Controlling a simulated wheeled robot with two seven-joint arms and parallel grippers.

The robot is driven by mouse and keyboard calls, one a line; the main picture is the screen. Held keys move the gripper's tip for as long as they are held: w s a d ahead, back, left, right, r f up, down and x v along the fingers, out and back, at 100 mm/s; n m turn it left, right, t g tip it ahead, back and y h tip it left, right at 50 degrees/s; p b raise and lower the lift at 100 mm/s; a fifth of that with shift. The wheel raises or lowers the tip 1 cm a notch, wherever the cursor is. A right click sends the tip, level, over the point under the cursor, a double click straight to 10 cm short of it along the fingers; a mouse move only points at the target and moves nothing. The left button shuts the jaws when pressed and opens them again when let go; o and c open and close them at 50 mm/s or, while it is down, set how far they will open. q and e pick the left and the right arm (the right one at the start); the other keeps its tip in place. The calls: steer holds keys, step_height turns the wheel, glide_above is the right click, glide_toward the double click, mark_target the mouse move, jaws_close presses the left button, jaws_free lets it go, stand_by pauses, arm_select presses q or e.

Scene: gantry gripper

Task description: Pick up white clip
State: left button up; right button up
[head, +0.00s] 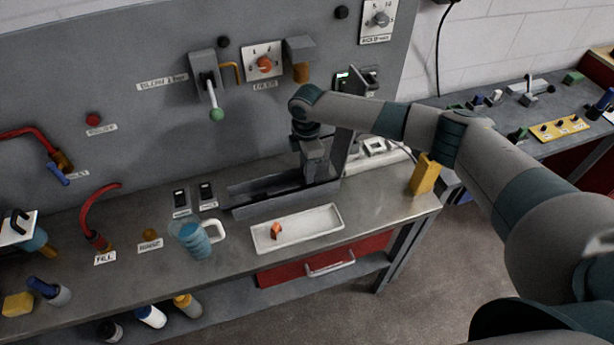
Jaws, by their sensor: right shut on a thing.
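My right gripper (314,178) points down into a long grey trough (255,198) on the bench, near the trough's right end. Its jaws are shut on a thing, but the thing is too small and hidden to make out. I cannot clearly see a white clip anywhere in the head view. A white tray (318,222) lies in front of the trough, with a small orange-red piece (276,231) in its left part. My left gripper is not in view.
A blue jug with a white handle (195,239) stands left of the tray. A yellow block (424,175) stands at the bench's right end. Levers and knobs, including a green-tipped lever (216,114), stick out of the panel behind.

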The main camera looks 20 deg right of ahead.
step_height(320, 180, up, 14)
steer(key=shift+f, duration=0.15)
steer(key=shift+s+f, duration=0.1)
stand_by(0.6)
steer(key=s+d+f+n+b, duration=0.2)
steer(key=s+n+b, duration=0.1)
steer(key=s+b, duration=0.2)
steer(key=s+d+f+n+b, duration=0.2)
steer(key=s+b, duration=0.3)
steer(key=s, duration=0.4)
steer(key=s+d+f+n+b, duration=0.2)
steer(key=s+n+b, duration=0.2)
steer(key=s, duration=0.3)
steer(key=shift+s+d+f+b, duration=0.25)
steer(key=shift+s+d+b, duration=0.05)
steer(key=shift+b, duration=0.5)
steer(key=w+a+f+p, duration=0.1)
steer(key=w+a+f, duration=0.1)
steer(key=w, duration=0.1)
steer(key=w+a+f+p, duration=0.1)
steer(key=w+a+f, duration=0.1)
steer(key=w+a, duration=0.1)
steer(key=w+a+f+p, duration=0.1)
steer(key=w+a+f, duration=0.1)
steer(key=w+f, duration=0.1)
steer(key=shift+a, duration=0.3)
